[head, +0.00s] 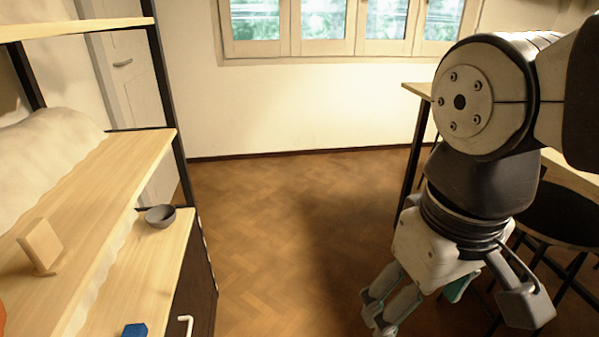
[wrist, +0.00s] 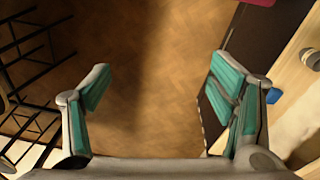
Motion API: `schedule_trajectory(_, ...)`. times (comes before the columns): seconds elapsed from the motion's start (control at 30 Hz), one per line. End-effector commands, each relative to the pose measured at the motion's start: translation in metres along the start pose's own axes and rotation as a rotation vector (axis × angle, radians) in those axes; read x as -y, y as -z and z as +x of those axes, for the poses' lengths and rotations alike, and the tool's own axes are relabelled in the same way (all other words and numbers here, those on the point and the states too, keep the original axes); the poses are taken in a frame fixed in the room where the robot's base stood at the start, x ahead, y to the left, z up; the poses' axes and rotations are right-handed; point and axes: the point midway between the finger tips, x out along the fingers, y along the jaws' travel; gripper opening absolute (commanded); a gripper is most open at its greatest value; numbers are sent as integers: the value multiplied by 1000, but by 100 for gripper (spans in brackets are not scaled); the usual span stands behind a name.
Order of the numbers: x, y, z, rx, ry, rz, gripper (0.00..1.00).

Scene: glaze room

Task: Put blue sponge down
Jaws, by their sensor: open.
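The blue sponge (head: 134,330) lies on the lower wooden shelf board (head: 150,265) at the bottom left of the head view, partly cut off by the frame edge. A small blue piece, seemingly the same sponge (wrist: 273,95), shows beyond the right finger in the wrist view. My gripper (head: 385,307) hangs over the floor, well to the right of the shelf and apart from the sponge. In the wrist view its fingers (wrist: 157,68) are spread wide with only floor between them. It holds nothing.
A grey bowl (head: 160,217) stands on the same board, behind the sponge. A wooden piece (head: 41,246) stands on the board above. A dark post (head: 172,100) edges the shelf. A table (head: 418,90) and dark stool (head: 555,217) are at right. The middle floor is clear.

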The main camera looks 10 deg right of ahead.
Motion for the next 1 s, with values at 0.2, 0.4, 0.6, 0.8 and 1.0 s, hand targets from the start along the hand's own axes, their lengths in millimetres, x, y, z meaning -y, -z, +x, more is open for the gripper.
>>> schedule_trajectory(0.2, -4, -42, 3, 10, 32, 129, 78)
schedule_trajectory(0.4, -3, -47, 4, 15, 37, 143, 78)
schedule_trajectory(0.6, -4, -46, 4, 14, 36, 141, 78)
schedule_trajectory(0.8, -4, -46, 4, 13, 35, 141, 78)
schedule_trajectory(1.0, -4, -46, 4, 13, 35, 140, 78)
